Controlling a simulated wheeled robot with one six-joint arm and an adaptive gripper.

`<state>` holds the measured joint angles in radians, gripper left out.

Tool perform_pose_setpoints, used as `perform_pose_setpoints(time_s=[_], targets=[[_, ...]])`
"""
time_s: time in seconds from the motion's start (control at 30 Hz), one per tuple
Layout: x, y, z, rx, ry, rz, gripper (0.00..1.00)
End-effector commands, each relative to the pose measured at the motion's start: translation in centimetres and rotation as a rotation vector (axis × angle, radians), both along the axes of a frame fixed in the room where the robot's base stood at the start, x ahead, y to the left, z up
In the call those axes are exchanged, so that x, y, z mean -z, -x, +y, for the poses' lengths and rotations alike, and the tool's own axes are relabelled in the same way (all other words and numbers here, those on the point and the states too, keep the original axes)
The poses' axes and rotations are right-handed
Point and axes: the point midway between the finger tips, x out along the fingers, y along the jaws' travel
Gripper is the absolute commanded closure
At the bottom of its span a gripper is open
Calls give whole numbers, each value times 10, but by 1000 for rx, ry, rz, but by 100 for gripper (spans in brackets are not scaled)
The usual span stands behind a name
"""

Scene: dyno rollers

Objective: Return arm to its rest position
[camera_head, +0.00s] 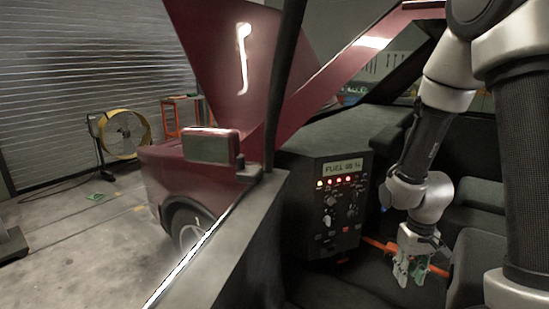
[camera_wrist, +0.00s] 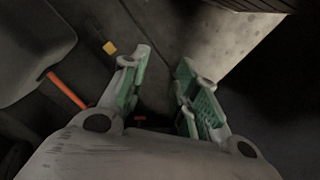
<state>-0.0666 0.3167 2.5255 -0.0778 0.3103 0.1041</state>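My gripper (camera_head: 412,272) hangs low inside the car cabin in the head view, pointing down to the right of the black control panel. In the wrist view my gripper (camera_wrist: 162,95) has its two green-padded fingers apart, with nothing between them. My arm bends down from the upper right of the head view to the cabin floor area. The control panel (camera_head: 340,205) shows a lit display reading about fuel, a row of lit lamps and several knobs. An orange bar (camera_head: 380,244) runs behind the gripper and also shows in the wrist view (camera_wrist: 68,91).
Dark seats (camera_head: 480,218) lie close to the right of the gripper. The red car's door frame and mirror (camera_head: 210,146) stand at left, with the raised hood (camera_head: 235,60) beyond. A yellow fan (camera_head: 125,134) and an orange cart (camera_head: 182,115) stand by the shutter.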

Motion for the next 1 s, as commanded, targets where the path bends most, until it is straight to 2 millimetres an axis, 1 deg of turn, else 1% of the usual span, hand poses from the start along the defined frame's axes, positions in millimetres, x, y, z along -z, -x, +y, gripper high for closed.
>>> perform_pose_setpoints(time_s=[0.03,0.07,0.1,0.17,0.2,0.27,0.3,0.4,0.5,0.6,0.7,0.83,1.0], targets=[[-27,11,-3,-4,5,15,70],[-41,19,-5,-6,6,33,70],[-60,31,-6,-9,7,52,70],[-87,48,-8,-11,5,69,70],[-105,59,-9,-13,3,74,70],[-129,75,-10,-12,-2,70,70],[-144,84,-10,-9,-7,61,70],[-179,105,-11,2,-18,2,70],[-209,114,-12,14,-28,-113,70],[-233,118,-13,23,-32,-235,70],[-250,122,-14,28,-33,-320,70],[-261,126,-15,32,-33,-376,70],[-263,127,-16,36,-33,-385,70]])
